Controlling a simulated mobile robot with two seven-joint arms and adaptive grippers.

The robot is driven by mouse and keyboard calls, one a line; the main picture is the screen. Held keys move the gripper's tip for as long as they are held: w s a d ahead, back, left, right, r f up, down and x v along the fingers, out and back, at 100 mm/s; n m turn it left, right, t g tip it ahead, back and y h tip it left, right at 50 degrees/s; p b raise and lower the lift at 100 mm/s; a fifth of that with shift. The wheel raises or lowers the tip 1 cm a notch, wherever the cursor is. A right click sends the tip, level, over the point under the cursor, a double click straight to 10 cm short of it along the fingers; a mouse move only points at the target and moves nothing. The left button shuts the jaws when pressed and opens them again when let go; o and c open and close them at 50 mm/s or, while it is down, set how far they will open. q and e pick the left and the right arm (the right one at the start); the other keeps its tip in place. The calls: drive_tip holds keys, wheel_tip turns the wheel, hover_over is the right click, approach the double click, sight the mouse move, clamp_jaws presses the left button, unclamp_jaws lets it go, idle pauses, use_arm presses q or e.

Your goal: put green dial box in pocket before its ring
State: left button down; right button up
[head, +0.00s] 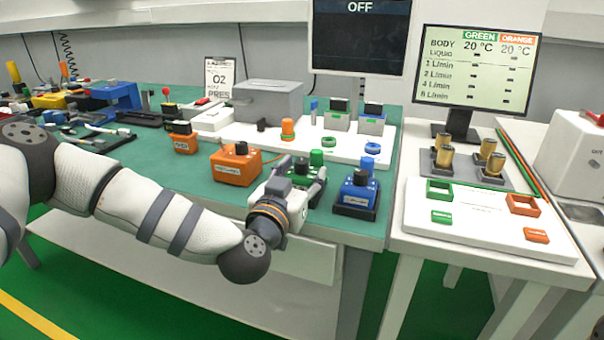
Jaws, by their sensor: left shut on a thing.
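I cannot tell whether the box touches the bench. I cannot make out a pocket in front of that ring. My right gripper is not in view.
A blue dial box (357,193) stands close to the right of my gripper, and an orange box (237,165) to its left. A second white panel (480,225) has green and orange frames.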

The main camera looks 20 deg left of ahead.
use_arm(q)
drive_tip(key=c, duration=0.7)
unclamp_jaws()
